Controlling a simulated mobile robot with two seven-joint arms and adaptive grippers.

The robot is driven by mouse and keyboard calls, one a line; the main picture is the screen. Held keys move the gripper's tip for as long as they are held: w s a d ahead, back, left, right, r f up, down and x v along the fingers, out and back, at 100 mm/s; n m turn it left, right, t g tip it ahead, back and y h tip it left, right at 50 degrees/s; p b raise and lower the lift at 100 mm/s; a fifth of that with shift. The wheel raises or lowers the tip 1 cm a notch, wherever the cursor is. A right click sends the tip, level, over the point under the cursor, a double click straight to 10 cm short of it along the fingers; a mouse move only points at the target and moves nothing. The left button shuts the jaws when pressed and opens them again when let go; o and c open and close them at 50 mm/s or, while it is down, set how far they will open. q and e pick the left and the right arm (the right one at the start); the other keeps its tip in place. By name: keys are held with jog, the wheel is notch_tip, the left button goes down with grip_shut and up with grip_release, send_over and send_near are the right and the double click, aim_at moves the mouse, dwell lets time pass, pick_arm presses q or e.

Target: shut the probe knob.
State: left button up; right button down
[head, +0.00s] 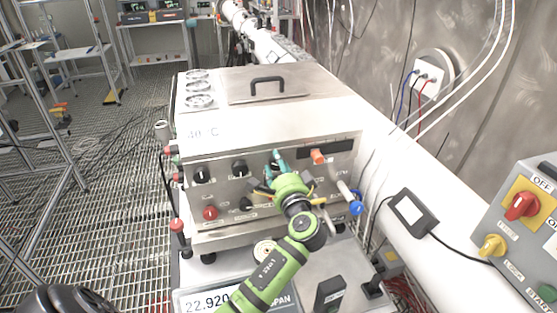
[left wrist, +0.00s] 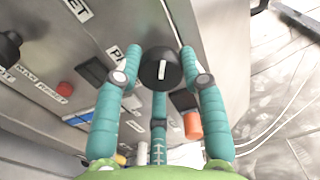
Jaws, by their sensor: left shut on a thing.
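The probe knob (left wrist: 160,68) is a round black knob with a white pointer line, on the steel front panel; a partly covered label starting with P is beside it. The pointer runs nearly up and down in the left wrist view. My left gripper (left wrist: 160,70) has teal fingers on either side of the knob and is shut on it; a third finger lies below. My right gripper is in neither view.
The panel also has black knobs (head: 239,168), a red button (head: 210,213) and an orange part (head: 318,156) just right of the gripper. A blue-tipped handle (head: 356,208) sticks out at the right. A scale display (head: 210,300) stands below in front.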

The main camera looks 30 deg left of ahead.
pick_arm(q)
jog(key=m+p, duration=0.1)
jog(key=m, duration=0.2)
jog(key=m+p, duration=0.1)
jog(key=m, duration=0.7)
jog(key=shift+r+p, duration=0.3)
jog(key=shift+p, duration=0.1)
jog(key=shift+m, duration=0.4)
jog(key=o, duration=1)
jog(key=shift+a, duration=0.1)
jog(key=shift+o, duration=0.7)
jog(key=shift+f, duration=0.1)
